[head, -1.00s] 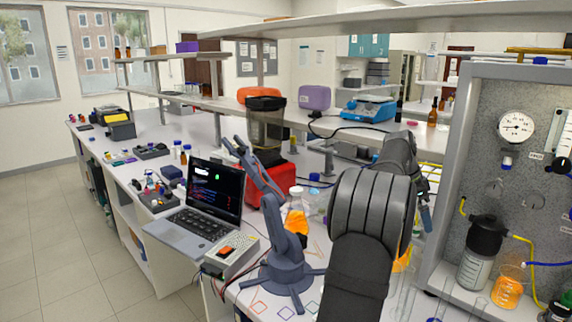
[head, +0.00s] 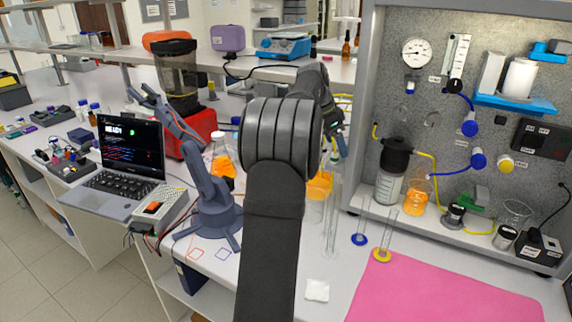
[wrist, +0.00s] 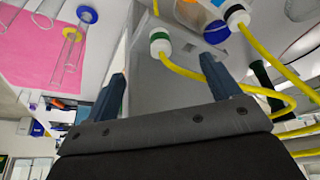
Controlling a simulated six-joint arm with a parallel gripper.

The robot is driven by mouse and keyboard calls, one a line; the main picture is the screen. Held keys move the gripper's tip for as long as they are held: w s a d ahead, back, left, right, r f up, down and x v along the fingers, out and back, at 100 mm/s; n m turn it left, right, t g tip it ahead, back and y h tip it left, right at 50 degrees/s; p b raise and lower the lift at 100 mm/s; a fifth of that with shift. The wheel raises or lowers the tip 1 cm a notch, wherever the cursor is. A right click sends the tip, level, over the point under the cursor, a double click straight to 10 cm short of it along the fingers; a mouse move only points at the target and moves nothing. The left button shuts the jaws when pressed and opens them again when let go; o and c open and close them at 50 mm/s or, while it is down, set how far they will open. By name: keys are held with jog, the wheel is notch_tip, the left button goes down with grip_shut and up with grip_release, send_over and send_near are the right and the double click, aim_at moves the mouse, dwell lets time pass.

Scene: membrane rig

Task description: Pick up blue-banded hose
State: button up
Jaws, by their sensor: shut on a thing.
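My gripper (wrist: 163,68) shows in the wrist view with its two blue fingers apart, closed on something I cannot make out. The blue-banded hose (wrist: 237,14) has a white end with a blue band at the top of the wrist view, beyond the right fingertip. A green-banded hose end (wrist: 160,42) shows beyond the gap between the fingers. Its yellow tube runs behind the right finger. In the head view my gripper (head: 336,150) is partly hidden by my arm, left of the rig, and the banded hose ends cannot be made out there.
The rig panel (head: 390,100) stands on the right with gauge, bottle and tubing. Glass cylinders (head: 384,240) stand before it, near a pink mat (head: 440,290). A laptop (head: 130,150) and a small blue-grey arm model (head: 210,195) are on the left.

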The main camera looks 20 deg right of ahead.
jog(key=a+r+n, duration=0.1)
jog(key=a+n, duration=0.1)
jog(key=a+r+n+t, duration=0.1)
jog(key=a+r+n, duration=0.1)
jog(key=w+a+r+n+t+y, duration=0.1)
jog(key=a+n, duration=0.1)
jog(key=shift+w+a+r, duration=0.1)
jog(key=shift+a+r, duration=0.15)
jog(key=shift+r, duration=0.15)
jog(key=shift+c, duration=0.6)
jog(key=a+r+n+t+y, duration=0.2)
jog(key=a+r+n, duration=0.3)
jog(key=a+n, duration=0.3)
jog(key=x, duration=1.6)
jog(key=shift+a+f, duration=0.1)
jog(key=shift+f, duration=0.3)
jog(key=c, duration=1.1)
jog(key=shift+o, duration=0.2)
